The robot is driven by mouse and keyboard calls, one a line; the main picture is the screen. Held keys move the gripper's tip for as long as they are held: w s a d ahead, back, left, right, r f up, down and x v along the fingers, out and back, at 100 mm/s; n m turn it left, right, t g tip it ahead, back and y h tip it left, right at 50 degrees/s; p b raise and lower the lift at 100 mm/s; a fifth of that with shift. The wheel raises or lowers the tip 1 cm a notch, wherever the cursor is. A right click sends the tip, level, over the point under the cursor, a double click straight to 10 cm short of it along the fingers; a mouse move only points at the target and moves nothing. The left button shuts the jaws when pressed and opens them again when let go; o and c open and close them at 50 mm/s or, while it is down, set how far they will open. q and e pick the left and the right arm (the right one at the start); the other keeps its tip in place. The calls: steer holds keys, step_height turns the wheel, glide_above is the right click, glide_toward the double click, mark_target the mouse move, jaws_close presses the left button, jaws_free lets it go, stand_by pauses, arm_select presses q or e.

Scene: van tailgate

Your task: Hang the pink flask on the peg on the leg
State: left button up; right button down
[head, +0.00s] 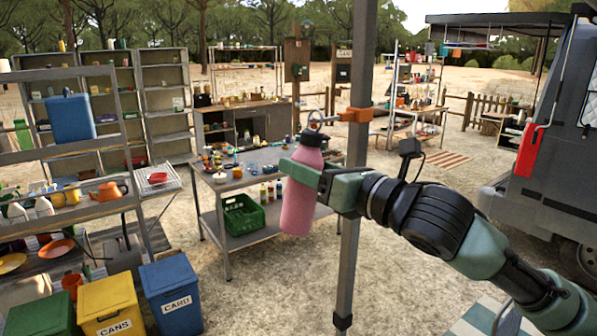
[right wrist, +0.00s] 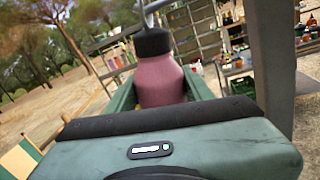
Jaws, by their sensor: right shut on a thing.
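The pink flask (head: 299,205) hangs upright in the air in my right gripper (head: 302,172), which is shut around its upper body. The flask has a dark cap with a pale carry loop on top. In the right wrist view the flask (right wrist: 160,85) sits between the fingers, with the loop cut off at the top. My left gripper is not in view.
A workbench (head: 227,183) with small items and a green crate (head: 240,214) stands behind the flask. Colored bins (head: 170,297) and a shelf rack are at the left. The van (head: 560,140) is at the right. Open sandy ground lies around the leg.

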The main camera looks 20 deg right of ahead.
steer(key=shift+w+d+f+b, duration=0.1)
steer(key=shift+w+d+b, duration=0.05)
steer(key=shift+d+b, duration=0.45)
steer(key=shift+w+d+f+p, duration=0.15)
steer(key=shift+w+d+p, duration=0.1)
steer(key=shift+d+p, duration=0.2)
steer(key=shift+f, duration=0.1)
steer(key=c, duration=0.5)
jaws_free()
steer(key=shift+f, duration=0.15)
